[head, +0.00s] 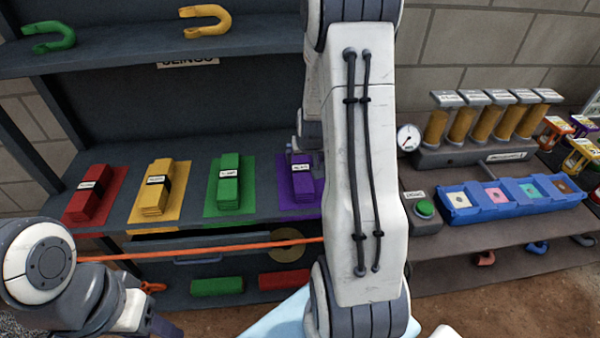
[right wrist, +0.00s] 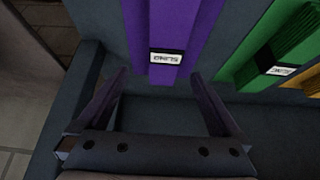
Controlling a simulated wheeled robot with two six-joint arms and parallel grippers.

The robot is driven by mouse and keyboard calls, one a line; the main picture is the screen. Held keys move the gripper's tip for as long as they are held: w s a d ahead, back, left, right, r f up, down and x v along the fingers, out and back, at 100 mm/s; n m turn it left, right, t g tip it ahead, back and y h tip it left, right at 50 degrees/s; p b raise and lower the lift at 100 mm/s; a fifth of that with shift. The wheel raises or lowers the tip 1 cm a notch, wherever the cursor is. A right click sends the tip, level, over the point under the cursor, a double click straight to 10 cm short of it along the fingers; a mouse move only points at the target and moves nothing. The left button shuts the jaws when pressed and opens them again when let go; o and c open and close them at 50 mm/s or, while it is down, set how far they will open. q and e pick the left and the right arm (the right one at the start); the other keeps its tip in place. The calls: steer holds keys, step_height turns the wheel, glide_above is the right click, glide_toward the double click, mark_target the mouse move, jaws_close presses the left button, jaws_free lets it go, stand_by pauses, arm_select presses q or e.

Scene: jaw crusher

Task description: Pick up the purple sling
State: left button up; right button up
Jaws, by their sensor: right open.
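The purple sling (head: 303,178) lies folded with a white label on a purple mat, at the right end of the shelf's row of slings. My right arm hides part of the mat's right side. In the right wrist view, the purple sling (right wrist: 178,28) lies just beyond my right gripper (right wrist: 158,75), which is open and empty. Its two fingers are spread to either side of the sling's near end. In the head view, only a small part of the right gripper (head: 298,152) shows beside the arm, by the sling's far end. My left gripper (head: 160,324) is low at the left, its jaws unclear.
Green (head: 229,182), yellow (head: 158,188) and red (head: 92,193) slings lie left of the purple one. An upper shelf (head: 130,50) with shackles overhangs them. An orange line (head: 200,249) crosses in front. A blue tray (head: 515,204) stands on the right bench.

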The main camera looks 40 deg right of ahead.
mark_target(301, 167)
steer(key=x, duration=0.3)
steer(key=shift+w+f, duration=0.1)
steer(key=shift+f, duration=0.1)
steer(key=shift+a+p+x, duration=0.15)
steer(key=shift+p+x, duration=0.05)
steer(key=shift+x, duration=0.7)
steer(key=shift+a+p+x, duration=0.15)
steer(key=shift+p+x, duration=0.05)
steer(key=shift+x, duration=0.7)
steer(key=shift+a+p+x, duration=0.2)
steer(key=shift+x, duration=0.7)
steer(key=shift+w+d, duration=0.1)
steer(key=shift+w, duration=0.05)
jaws_close()
